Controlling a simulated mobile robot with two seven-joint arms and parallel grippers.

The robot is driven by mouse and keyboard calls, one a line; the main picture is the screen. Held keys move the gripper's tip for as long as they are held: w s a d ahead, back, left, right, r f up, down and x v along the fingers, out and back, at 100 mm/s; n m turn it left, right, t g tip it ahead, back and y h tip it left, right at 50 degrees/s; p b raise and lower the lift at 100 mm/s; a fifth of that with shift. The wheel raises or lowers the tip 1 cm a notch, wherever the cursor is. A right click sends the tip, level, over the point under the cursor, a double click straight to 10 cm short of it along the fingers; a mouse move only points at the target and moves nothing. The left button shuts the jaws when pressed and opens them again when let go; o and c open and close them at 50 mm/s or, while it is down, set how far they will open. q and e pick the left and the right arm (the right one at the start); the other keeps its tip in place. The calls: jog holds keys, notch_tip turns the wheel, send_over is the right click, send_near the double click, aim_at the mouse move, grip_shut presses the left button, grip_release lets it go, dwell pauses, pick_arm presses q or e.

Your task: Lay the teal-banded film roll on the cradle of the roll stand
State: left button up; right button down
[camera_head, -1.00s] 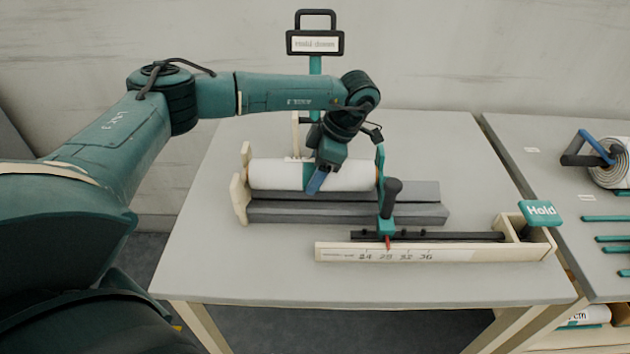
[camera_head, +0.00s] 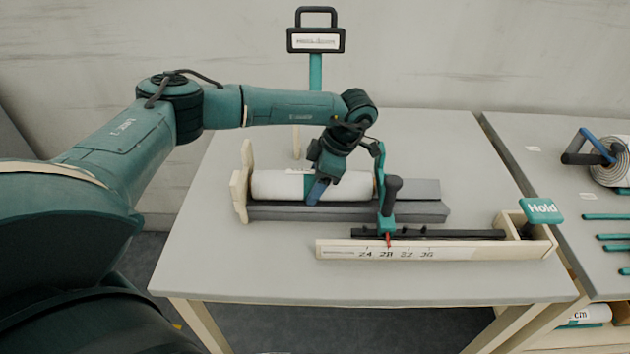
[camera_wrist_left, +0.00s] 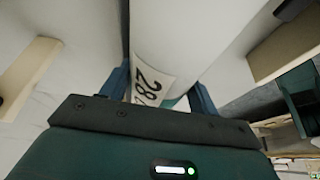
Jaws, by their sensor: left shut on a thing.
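The white film roll (camera_head: 277,185) has a teal band at its middle, mostly behind my gripper. My left gripper (camera_head: 317,190) is shut on the roll from above, around its middle. The roll lies level along the grey cradle (camera_head: 345,211) of the roll stand, down between its grey rails; whether it bears its full weight there I cannot tell. In the left wrist view the roll (camera_wrist_left: 180,40) runs between the two blue fingers, with a label reading 28. My right gripper is not in view.
Pale end plates (camera_head: 240,192) stand at the cradle's left end. A teal post with a black handle (camera_head: 390,195) stands in front at the right. A length scale (camera_head: 430,249) with a "Hold" sign (camera_head: 541,210) lies in front. A second table (camera_head: 560,165) is at right.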

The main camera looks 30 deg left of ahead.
pick_arm(q)
jog(key=o, duration=1.2)
jog(key=shift+s+f, duration=0.15)
jog(key=shift+f, duration=0.25)
jog(key=shift+o, duration=1)
jog(key=shift+d+r, duration=0.1)
jog(key=shift+r, duration=0.15)
jog(key=shift+o, duration=0.3)
jog(key=v, duration=1.2)
jog(key=shift+w+r, duration=0.25)
jog(key=shift+r, duration=0.25)
